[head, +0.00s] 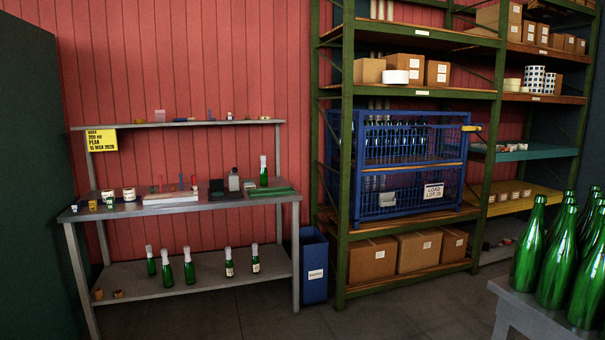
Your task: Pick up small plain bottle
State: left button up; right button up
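On the workbench's lower shelf (200,287) stand several small green bottles with pale tops. Three at the left look plain, without labels: one (150,264), a second (167,271) and a third (189,269). Two to their right carry labels: one (229,264) and another (255,260). One more small green bottle (263,178) with a pale top stands on the upper worktop (125,210); no label is clear on it. All stand upright. Neither of my grippers is in view.
A yellow sign (101,140) hangs from the bench's top rail. A blue bin (314,268) stands right of the bench. A green-framed rack (347,160) holds boxes and a blue cage (385,205). Large green bottles (528,245) crowd a grey table (515,318) at front right. The middle floor is clear.

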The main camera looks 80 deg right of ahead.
aim_at(263, 180)
jog(key=z, duration=2.35)
jog(key=i+z, duration=0.4)
jog(key=i, duration=1.1)
jog(key=i+u, duration=0.15)
jog(key=i, duration=0.3)
jog(key=i+l+u, duration=0.15)
jog(key=i, duration=0.25)
jog(key=i+l+u, duration=0.1)
jog(key=i, duration=0.35)
jog(key=i+l+u, duration=0.2)
jog(key=i+u, duration=0.25)
jog(key=i+l+u, duration=0.3)
jog(key=u, duration=0.15)
